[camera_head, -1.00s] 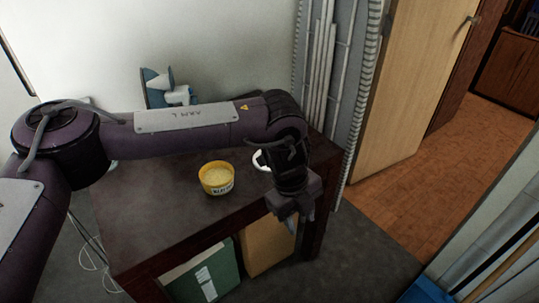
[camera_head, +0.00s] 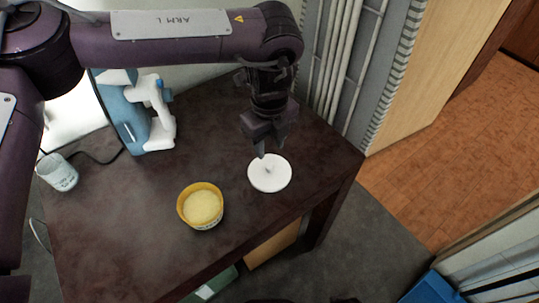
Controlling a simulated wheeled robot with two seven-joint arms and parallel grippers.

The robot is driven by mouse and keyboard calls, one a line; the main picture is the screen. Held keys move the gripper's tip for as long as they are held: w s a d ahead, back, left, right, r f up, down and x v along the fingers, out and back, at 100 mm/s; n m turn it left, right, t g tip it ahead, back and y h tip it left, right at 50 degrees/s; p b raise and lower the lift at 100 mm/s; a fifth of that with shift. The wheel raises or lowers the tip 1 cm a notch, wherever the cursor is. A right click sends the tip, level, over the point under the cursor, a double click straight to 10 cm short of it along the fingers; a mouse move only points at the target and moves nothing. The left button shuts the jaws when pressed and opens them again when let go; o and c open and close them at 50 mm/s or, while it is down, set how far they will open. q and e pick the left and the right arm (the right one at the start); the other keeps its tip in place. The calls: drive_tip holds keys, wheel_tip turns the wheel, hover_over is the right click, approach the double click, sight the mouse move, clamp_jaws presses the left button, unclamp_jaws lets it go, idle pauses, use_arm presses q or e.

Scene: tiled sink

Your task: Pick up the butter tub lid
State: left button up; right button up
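The butter tub lid (camera_head: 269,178) is a white round disc with a small raised knob at its middle. It lies flat on the dark table, to the right of the butter tub (camera_head: 202,208). The tub is yellow, uncovered and shows pale yellow content. My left gripper (camera_head: 270,150) points down just above the lid's far edge. Its two fingers are apart with nothing visible between them. One fingertip overlaps the lid's far rim in the picture; I cannot tell whether it touches. My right gripper is not in view.
The dark table (camera_head: 120,225) has free room left of and in front of the tub. A blue and white device (camera_head: 150,120) stands at the back, and a white cup (camera_head: 58,172) at the left. Ribbed grey panels (camera_head: 345,70) rise behind the table's right side.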

sight(269, 166)
use_arm(q)
drive_tip(key=f, duration=0.4)
drive_tip(key=s+f, duration=0.1)
drive_tip(key=f, duration=0.1)
drive_tip(key=shift+f, duration=0.4)
clamp_jaws()
